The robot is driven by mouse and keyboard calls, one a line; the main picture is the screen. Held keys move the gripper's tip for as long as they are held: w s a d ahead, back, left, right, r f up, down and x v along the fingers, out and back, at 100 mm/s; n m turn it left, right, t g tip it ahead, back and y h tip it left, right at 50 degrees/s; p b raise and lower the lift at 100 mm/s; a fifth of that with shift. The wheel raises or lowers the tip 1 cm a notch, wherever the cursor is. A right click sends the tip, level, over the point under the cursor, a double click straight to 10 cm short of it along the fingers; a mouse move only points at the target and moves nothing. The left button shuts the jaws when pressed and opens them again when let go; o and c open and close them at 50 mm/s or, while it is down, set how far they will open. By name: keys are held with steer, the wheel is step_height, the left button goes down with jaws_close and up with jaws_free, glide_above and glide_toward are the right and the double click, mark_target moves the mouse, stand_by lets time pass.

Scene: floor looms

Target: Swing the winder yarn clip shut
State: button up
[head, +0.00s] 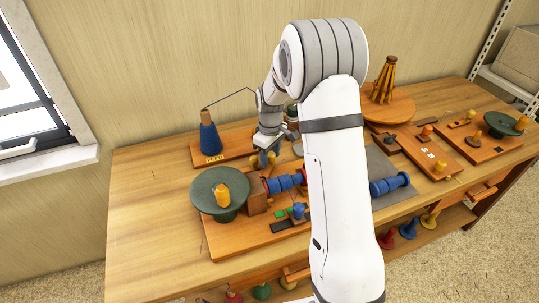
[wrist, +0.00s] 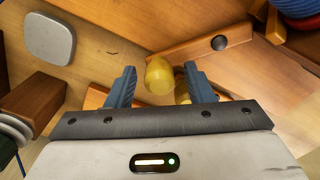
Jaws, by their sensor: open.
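In the wrist view, a yellow knob (wrist: 158,76) stands between the two blue fingers of my gripper (wrist: 160,69). The fingers are apart, and I see no clear contact with the knob. A wooden bar with a dark round pivot (wrist: 205,45) lies just beyond; it may be the yarn clip, but I cannot tell how far it is swung. In the head view, the winder (head: 258,239) has a green disc with a yellow knob and blue rolls on a wooden base. My gripper (head: 264,158) is low behind the winder; my arm hides part of the bench.
A blue yarn cone (head: 210,137) stands on a board at the back left, with a thin wire above it. Wooden boards with knobs (head: 430,155) and a round stand with wooden pegs (head: 385,80) are on the right. The bench's left end is clear.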

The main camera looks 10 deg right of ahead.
mark_target(270, 153)
steer(key=shift+r, duration=0.1)
step_height(270, 153, up, 7)
steer(key=shift+r, duration=0.3)
stand_by(0.4)
steer(key=shift+r, duration=0.15)
steer(key=s+r+m+t+p, duration=0.1)
steer(key=s+r+m, duration=0.3)
steer(key=s+r, duration=0.8)
steer(key=s+d+f+m+t+p, duration=0.1)
steer(key=s+m, duration=0.3)
steer(key=s, duration=1.2)
steer(key=shift+s+t, duration=0.3)
